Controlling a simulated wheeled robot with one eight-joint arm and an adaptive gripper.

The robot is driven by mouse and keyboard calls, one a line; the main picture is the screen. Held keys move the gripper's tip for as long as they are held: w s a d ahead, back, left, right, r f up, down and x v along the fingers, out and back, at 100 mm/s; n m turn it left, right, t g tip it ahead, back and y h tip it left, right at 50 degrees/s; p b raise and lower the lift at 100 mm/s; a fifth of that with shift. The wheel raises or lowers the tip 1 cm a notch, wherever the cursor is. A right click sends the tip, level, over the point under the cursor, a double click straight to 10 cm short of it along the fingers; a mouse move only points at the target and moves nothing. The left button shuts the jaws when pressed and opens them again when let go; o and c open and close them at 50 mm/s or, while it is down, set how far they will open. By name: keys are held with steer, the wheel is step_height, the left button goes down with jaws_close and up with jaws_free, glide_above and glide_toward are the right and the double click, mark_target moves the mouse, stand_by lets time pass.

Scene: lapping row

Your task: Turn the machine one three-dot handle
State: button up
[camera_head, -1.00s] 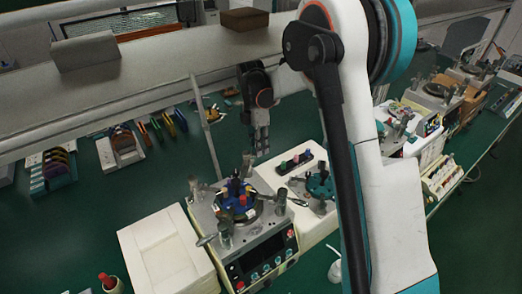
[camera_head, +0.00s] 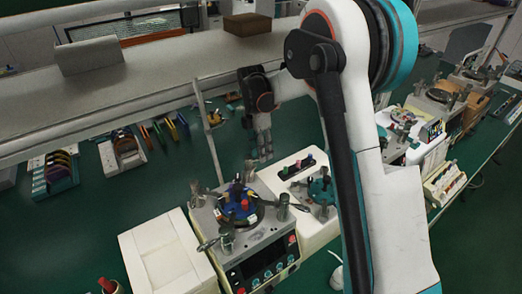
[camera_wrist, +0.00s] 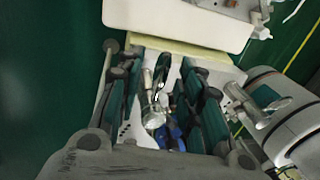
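The lapping machine (camera_head: 262,250) stands on the green bench, with a control panel of buttons facing front. Its round plate (camera_head: 240,210) carries blue and red parts, ringed by upright metal posts. One lever handle (camera_head: 208,244) sticks out at its left and another (camera_head: 299,207) at its right. I cannot make out any dots on the handles. My gripper (camera_head: 264,157) hangs above the back of the machine, clear of it. In the wrist view my gripper (camera_wrist: 163,80) is open and empty, with a metal post (camera_wrist: 154,115) and blue parts (camera_wrist: 171,132) showing between the fingers.
Coloured racks (camera_head: 55,172) stand at the back left.

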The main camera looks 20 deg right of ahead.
step_height(320, 180, up, 12)
steer(key=w, duration=0.2)
steer(key=shift+a+f, duration=0.15)
steer(key=shift+a, duration=0.25)
